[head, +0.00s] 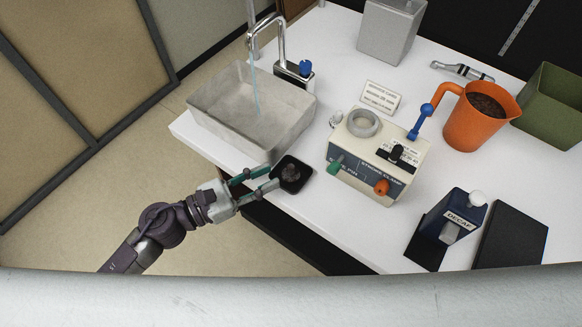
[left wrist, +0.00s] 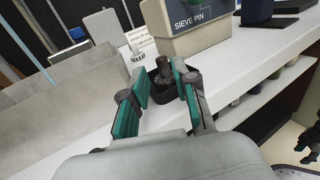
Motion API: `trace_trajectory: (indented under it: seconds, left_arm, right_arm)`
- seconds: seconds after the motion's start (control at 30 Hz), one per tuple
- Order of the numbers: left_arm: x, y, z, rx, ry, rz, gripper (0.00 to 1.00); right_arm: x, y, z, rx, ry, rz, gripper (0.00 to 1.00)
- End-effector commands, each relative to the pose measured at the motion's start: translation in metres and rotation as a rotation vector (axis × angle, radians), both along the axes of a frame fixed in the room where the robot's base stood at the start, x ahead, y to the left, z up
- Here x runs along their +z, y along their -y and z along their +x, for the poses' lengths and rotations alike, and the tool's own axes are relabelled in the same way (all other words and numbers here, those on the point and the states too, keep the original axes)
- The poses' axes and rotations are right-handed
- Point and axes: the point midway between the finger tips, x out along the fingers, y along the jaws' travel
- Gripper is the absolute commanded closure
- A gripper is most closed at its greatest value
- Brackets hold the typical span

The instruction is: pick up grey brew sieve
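A light grey ring (head: 363,123), which looks like the brew sieve, sits on top of the cream machine (head: 369,173) with the "SIEVE PIN" label. The machine's front also shows in the left wrist view (left wrist: 190,32). A small black dish (head: 303,185) with a dark grey lump (head: 291,172) stands near the counter edge. My left gripper (head: 263,179) is open, its teal-padded fingers pointing at the dish. In the left wrist view the lump (left wrist: 163,68) shows between the fingers (left wrist: 160,88), beyond the tips; contact cannot be told.
A grey sink basin (head: 215,112) with a running tap (head: 265,30) lies left of the machine. White counter is free before the machine.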

Motion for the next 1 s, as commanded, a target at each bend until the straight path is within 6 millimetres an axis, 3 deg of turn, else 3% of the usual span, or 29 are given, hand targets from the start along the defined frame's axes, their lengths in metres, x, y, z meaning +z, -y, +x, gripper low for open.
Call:
trace_trajectory:
  seconds: [0.23,0.5,0.8,1.0]
  left_arm:
    - [0.002,0.018,0.009,0.000,-0.001,-0.002,0.71]
    - [0.002,0.052,0.027,0.001,-0.001,-0.002,0.71]
    - [-0.001,0.057,0.029,0.000,-0.001,0.000,0.71]
    - [0.000,0.057,0.029,0.000,-0.002,0.000,1.00]
  right_arm:
    - [0.010,-0.002,0.005,-0.001,0.006,0.002,0.60]
    - [0.025,-0.008,0.006,-0.002,0.008,0.009,0.60]
    - [0.025,-0.007,0.007,-0.002,0.008,0.008,0.60]
    - [0.025,-0.005,0.007,-0.001,0.009,0.006,0.60]
